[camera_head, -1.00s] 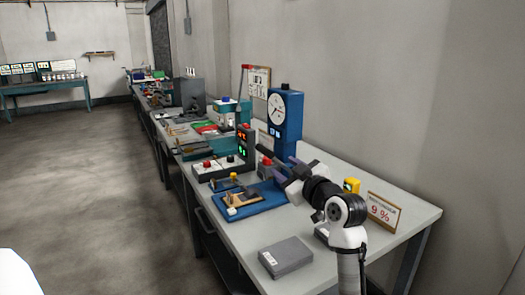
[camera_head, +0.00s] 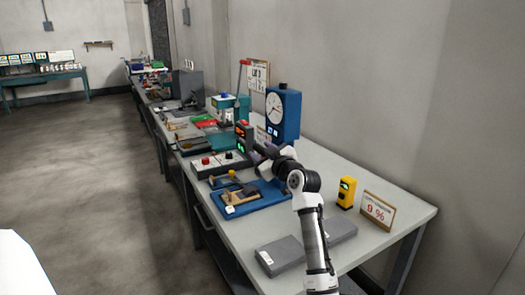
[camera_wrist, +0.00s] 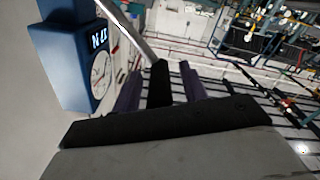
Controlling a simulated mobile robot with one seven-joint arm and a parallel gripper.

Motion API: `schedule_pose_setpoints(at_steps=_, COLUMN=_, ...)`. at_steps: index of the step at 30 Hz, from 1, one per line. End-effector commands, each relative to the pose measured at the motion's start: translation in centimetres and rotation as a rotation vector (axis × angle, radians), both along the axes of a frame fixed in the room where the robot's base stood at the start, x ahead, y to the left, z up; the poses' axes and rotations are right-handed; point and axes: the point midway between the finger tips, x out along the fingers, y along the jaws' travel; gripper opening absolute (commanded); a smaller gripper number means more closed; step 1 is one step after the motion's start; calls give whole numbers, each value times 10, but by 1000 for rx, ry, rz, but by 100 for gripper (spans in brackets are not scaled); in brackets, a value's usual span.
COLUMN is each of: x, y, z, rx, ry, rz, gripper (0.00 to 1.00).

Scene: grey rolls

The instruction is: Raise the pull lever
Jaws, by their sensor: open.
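The pull lever appears in the wrist view as a pale metal bar (camera_wrist: 130,35) ending in a black grip (camera_wrist: 160,84). The grip lies between the two purple-grey fingers of my gripper (camera_wrist: 161,92), which are open on either side of it; whether they touch it cannot be told. The blue gauge press (camera_wrist: 62,55) is left of the lever there. In the head view the press (camera_head: 283,112) stands at the wall side of the bench. My gripper (camera_head: 259,153) is in front of its lower part, and my wrist hides most of the lever.
A blue base plate with a wooden piece (camera_head: 238,197) lies below my arm. A switch box (camera_head: 218,164) is left of it. Grey blocks (camera_head: 279,256), a yellow device (camera_head: 347,192) and a percent sign (camera_head: 378,211) are on the near bench. Floor at left is clear.

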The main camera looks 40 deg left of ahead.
Motion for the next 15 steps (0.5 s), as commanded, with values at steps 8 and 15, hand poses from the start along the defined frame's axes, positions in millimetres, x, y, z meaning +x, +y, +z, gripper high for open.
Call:
schedule_pose_setpoints(at_steps=8, x=0, y=0, z=0, rx=0, ry=0, rz=0, gripper=37)
schedule_pose_setpoints(at_steps=15, x=0, y=0, z=0, rx=0, ry=0, rz=0, gripper=5)
